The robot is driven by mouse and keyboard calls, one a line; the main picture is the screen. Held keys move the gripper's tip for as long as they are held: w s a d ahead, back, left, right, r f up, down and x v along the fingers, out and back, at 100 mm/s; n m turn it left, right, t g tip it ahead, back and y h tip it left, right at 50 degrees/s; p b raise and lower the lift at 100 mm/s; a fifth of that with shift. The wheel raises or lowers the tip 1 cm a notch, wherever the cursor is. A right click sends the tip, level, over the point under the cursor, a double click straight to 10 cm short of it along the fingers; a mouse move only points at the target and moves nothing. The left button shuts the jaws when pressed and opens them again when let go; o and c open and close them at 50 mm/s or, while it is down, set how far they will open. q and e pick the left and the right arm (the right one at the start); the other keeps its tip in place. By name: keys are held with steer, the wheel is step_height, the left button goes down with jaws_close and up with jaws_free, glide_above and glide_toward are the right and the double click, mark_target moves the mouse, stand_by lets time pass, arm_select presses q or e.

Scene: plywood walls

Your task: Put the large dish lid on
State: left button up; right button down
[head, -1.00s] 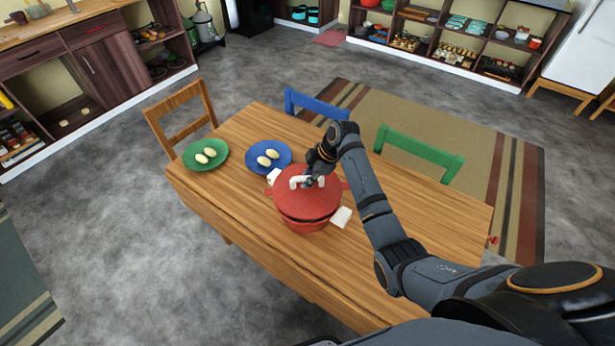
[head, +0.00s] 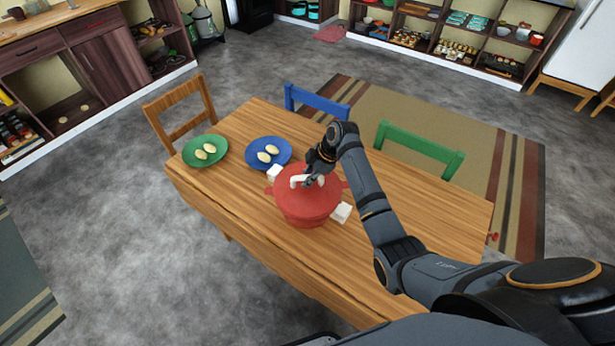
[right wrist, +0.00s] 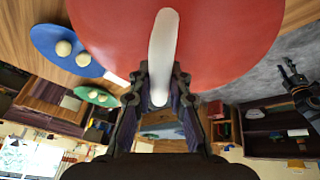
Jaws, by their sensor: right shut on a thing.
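The large red dish lid (head: 310,180) sits over the red dish (head: 303,213) on the wooden table. In the head view it covers the dish's opening, with no clear gap between them. My right gripper (head: 313,178) is shut on the lid's white handle (head: 300,181). In the right wrist view the fingers (right wrist: 160,88) are on either side of one end of the white handle (right wrist: 163,50), with the red lid (right wrist: 220,40) beyond.
The wooden table (head: 420,215) also bears a green plate (head: 190,158) and a blue plate (head: 254,163), each with pale egg-like items. White blocks (head: 341,212) stand close beside the dish. A blue chair (head: 318,100), a green chair (head: 420,145) and a wooden chair (head: 150,112) stand around the table.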

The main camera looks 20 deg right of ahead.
steer(key=shift+f, duration=0.4)
steer(key=shift+f, duration=0.2)
stand_by(0.4)
steer(key=shift+f+p, duration=0.1)
steer(key=shift+p, duration=0.2)
steer(key=c, duration=1.2)
jaws_free()
steer(key=v, duration=1.2)
